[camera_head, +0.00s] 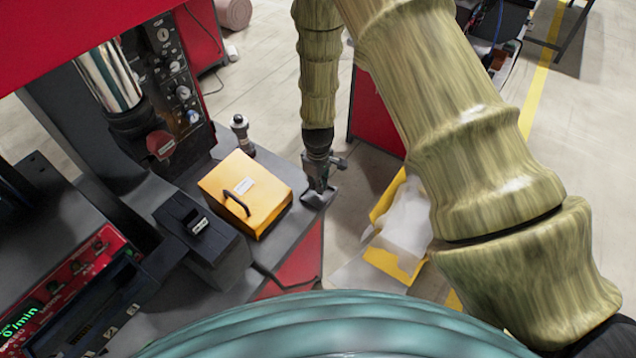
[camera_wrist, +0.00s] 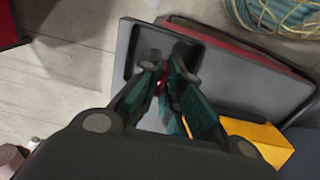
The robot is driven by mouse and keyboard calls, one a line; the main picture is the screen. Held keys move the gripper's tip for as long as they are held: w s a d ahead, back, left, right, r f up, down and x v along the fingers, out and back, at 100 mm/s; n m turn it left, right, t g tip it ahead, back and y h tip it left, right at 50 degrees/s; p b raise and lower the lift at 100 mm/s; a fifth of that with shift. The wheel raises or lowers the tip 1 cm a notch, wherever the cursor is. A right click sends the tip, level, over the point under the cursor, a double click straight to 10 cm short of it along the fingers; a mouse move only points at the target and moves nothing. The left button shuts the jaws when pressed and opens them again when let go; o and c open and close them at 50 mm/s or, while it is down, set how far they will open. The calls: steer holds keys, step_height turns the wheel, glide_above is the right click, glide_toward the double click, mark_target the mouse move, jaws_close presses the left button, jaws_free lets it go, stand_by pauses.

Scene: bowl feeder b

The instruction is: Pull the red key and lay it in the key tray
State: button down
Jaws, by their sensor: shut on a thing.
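My gripper (camera_head: 318,188) points down over the right corner of the grey bench top. In the wrist view its green-padded fingers (camera_wrist: 163,88) are closed together, with a small red piece (camera_wrist: 161,80) between the tips. This looks like the red key; most of it is hidden by the fingers. Just beyond the tips is a dark, shallow rimmed recess (camera_wrist: 145,38) at the edge of the grey top, which may be the key tray. I cannot tell whether the held piece touches it.
A yellow box with a black handle (camera_head: 245,190) stands left of my gripper. A black labelled box (camera_head: 195,228) and a small dark knobbed post (camera_head: 241,132) stand nearby. A red knob (camera_head: 160,145) is on the machine at left. A yellow bin (camera_head: 395,262) stands on the floor at right.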

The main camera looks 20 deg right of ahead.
steer(key=shift+f, duration=0.3)
steer(key=c, duration=1.5)
jaws_free()
steer(key=shift+s+r, duration=0.1)
steer(key=shift+r, duration=5.9)
steer(key=s+d+f+m+b, duration=0.2)
steer(key=s+f+b, duration=0.2)
steer(key=s+f, duration=0.7)
steer(key=s+f+m+b, duration=0.2)
steer(key=s+f, duration=0.4)
steer(key=s, duration=0.2)
steer(key=s+d+f+m+b, duration=0.1)
steer(key=s+f+m, duration=0.1)
steer(key=s+f, duration=0.4)
steer(key=s+f+m+b, duration=0.2)
steer(key=s+f, duration=0.4)
steer(key=s, duration=0.5)
steer(key=shift+s+d+f+b, duration=0.1)
steer(key=shift+d+f+b, duration=0.15)
steer(key=shift+b, duration=0.1)
